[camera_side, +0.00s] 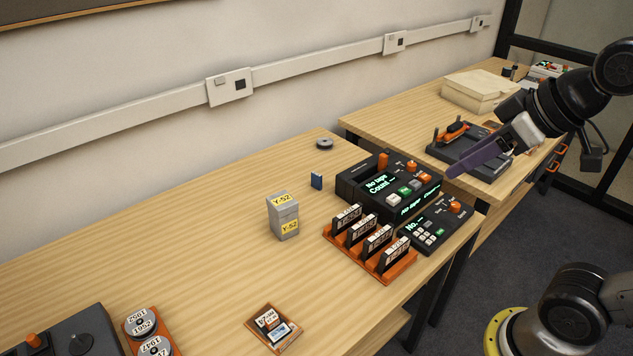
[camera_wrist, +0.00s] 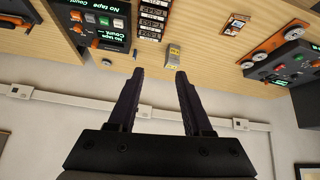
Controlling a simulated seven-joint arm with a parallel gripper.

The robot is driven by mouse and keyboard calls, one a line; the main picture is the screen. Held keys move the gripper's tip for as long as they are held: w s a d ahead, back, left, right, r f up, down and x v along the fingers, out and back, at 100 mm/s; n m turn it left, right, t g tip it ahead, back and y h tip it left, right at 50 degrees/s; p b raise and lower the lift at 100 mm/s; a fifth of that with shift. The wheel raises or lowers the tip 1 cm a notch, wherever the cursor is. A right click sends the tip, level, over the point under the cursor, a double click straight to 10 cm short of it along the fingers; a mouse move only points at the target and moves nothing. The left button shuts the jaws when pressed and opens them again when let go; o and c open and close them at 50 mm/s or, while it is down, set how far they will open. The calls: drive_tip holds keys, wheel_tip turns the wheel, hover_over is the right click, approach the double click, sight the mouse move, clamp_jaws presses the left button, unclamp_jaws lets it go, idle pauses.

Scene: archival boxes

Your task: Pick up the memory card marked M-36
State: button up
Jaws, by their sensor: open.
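No marking M-36 can be read in either view. The tray also shows at the upper right of the wrist view (camera_wrist: 226,30). My gripper (camera_side: 452,172) is at the right in the side view, raised near the gap between the tables and far from the tray. In the wrist view my gripper (camera_wrist: 160,72) has its two dark fingers apart with nothing between them.
A grey box marked Y-52 (camera_side: 284,219), a small blue item (camera_side: 317,181), an orange rack of labelled cartridges (camera_side: 399,275), a black "No tape" counter (camera_side: 365,196) and a keypad unit (camera_side: 420,236) occupy the near table. Bare tabletop lies left of the Y-52 box.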

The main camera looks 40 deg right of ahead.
drive_tip(key=w+r, duration=0.5)
drive_tip(key=w, duration=0.9)
drive_tip(key=g, duration=0.3)
hover_over(317, 174)
drive_tip(key=s, duration=0.5)
wheel_tip(317, 174, down, 24)
drive_tip(key=f, duration=0.1)
drive_tip(key=x, duration=0.6)
drive_tip(key=shift+w+d+f, duration=0.1)
drive_tip(key=shift+w+d, duration=0.15)
drive_tip(key=shift+w, duration=0.15)
drive_tip(key=shift+x, duration=2.9)
clamp_jaws()
